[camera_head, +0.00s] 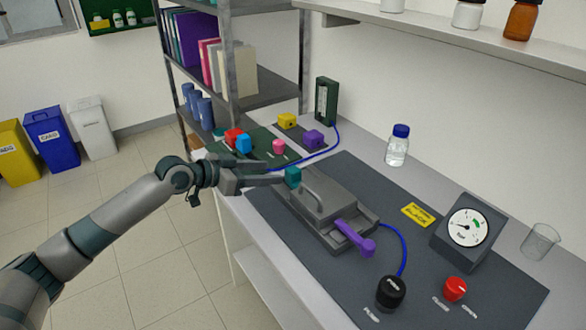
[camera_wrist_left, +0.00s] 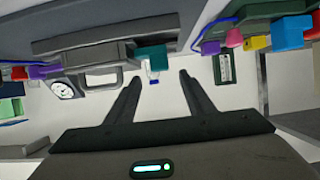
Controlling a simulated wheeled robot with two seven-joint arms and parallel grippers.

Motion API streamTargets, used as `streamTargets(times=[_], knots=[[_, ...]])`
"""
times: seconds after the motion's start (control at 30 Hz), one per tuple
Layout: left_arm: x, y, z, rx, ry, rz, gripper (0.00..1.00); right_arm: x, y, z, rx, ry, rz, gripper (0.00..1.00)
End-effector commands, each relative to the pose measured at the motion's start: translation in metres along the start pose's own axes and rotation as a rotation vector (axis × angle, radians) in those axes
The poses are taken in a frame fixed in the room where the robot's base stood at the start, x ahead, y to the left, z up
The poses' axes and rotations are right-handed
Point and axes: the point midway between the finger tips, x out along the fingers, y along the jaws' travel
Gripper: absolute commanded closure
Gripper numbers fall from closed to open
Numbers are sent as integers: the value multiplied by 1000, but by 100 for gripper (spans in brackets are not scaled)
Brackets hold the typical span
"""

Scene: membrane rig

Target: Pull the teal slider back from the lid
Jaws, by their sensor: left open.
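The teal slider (camera_head: 293,176) is a small block at the far left end of the grey rig (camera_head: 325,212), beside its lid with the arched handle (camera_head: 314,198). It also shows in the left wrist view (camera_wrist_left: 152,57), near the top middle. My left gripper (camera_head: 282,173) is open and empty, with its fingers pointing at the slider from the left. In the left wrist view the two fingertips (camera_wrist_left: 159,79) are spread apart, and the slider appears just beyond them. I cannot tell whether a finger touches it. My right gripper is not in view.
A purple lever (camera_head: 356,236) is at the rig's near end. A black knob (camera_head: 391,292), red knob (camera_head: 455,289) and gauge (camera_head: 467,228) stand on the dark mat to the right. Coloured blocks (camera_head: 243,144) sit behind my left gripper, near a shelf post.

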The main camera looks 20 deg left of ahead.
Motion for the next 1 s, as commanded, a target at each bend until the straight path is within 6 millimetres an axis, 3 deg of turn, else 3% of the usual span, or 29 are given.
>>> streamTargets(times=[0.5, 0.7, 1.0], knots=[[84, 0, -2, -1, 0, 0, 52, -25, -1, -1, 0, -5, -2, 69], [97, 0, -1, 0, 0, -1, 52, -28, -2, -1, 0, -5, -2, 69], [99, 0, 0, 1, 0, -1, 52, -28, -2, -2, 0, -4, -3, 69]])
